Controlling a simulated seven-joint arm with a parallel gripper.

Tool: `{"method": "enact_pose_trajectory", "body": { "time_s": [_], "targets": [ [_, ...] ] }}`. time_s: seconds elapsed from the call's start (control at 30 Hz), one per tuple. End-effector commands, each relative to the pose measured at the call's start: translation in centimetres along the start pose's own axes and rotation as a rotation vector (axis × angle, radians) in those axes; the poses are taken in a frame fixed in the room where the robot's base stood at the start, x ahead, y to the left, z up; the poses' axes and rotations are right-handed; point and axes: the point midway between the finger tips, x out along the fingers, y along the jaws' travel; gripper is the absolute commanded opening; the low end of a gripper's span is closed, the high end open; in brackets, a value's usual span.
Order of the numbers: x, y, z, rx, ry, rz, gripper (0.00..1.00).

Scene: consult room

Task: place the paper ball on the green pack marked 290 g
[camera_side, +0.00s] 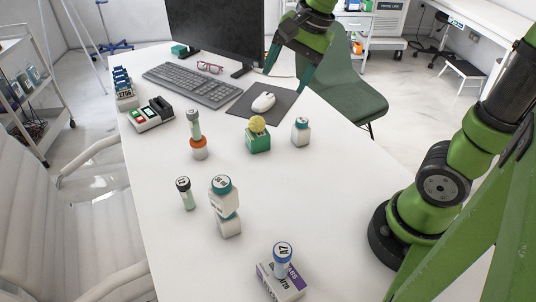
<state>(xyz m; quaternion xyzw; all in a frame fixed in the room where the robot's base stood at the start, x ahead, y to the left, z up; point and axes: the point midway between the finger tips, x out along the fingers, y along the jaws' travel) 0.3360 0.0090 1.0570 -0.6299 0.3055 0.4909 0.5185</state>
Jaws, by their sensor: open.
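A pale yellow, crumpled-looking ball (257,124), which looks like the paper ball, rests on top of a green pack (259,146) near the middle of the white desk. The ball appears to touch the pack's top. The marking on the pack is too small to read. My gripper (287,79) is open and empty, up at the back near the monitor's right side. It is well apart from the ball and pack, behind them in the picture.
A white bottle (301,133) stands just right of the pack. A mouse (263,102) on a dark pad, a keyboard (194,84) and a monitor (217,30) are behind. Vials, bottles and a box (282,285) stand to the left and front. The desk's right side is clear.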

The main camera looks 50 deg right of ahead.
Motion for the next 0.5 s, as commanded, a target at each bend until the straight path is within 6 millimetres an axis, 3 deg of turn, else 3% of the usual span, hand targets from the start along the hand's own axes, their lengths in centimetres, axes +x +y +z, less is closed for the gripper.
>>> {"method": "enact_pose_trajectory", "body": {
  "time_s": [0.07, 0.2, 0.33, 0.5],
  "targets": [
    [-1.3, 2.4, 1.7, -0.231, 0.015, -0.082, 0.71],
    [-1.9, 6.0, 3.8, -0.592, 0.076, -0.184, 0.71],
    [-1.7, 8.0, 4.8, -0.807, 0.136, -0.235, 0.71],
    [-1.4, 9.0, 5.2, -0.915, 0.169, -0.254, 0.71]
  ]
}}
